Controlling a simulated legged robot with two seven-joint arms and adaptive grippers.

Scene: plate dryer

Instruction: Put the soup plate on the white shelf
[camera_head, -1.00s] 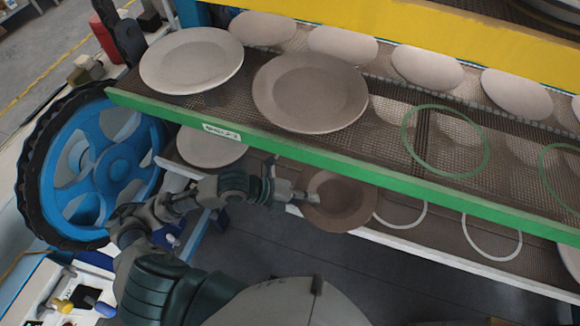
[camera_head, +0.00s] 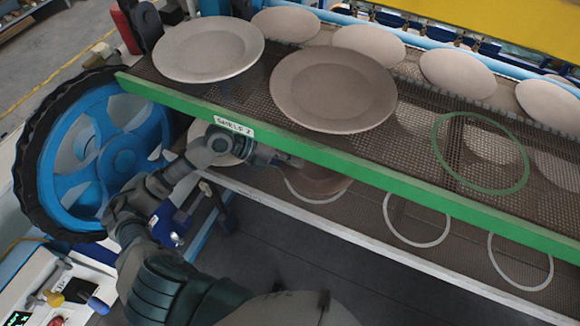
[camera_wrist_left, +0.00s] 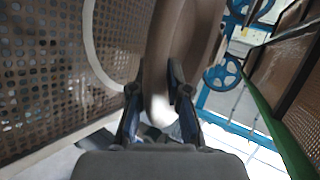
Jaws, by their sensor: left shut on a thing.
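My left gripper (camera_head: 290,162) is shut on the rim of a brown soup plate (camera_head: 322,184). The plate is between the upper green-edged shelf and the lower white shelf (camera_head: 345,232), and the green edge hides much of it. In the left wrist view the plate (camera_wrist_left: 178,45) stands edge-on between the fingers (camera_wrist_left: 160,95), beside the perforated shelf surface (camera_wrist_left: 45,60). In the head view it partly covers a white ring (camera_head: 318,200) on the white shelf; I cannot tell whether it touches the shelf. My right gripper is not in view.
The green shelf edge (camera_head: 400,185) runs just above my gripper. On that shelf are a pale plate (camera_head: 208,48), a brown plate (camera_head: 333,90) and a green ring (camera_head: 440,150). More white rings (camera_head: 417,243) lie to the right. A blue wheel (camera_head: 95,150) stands left.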

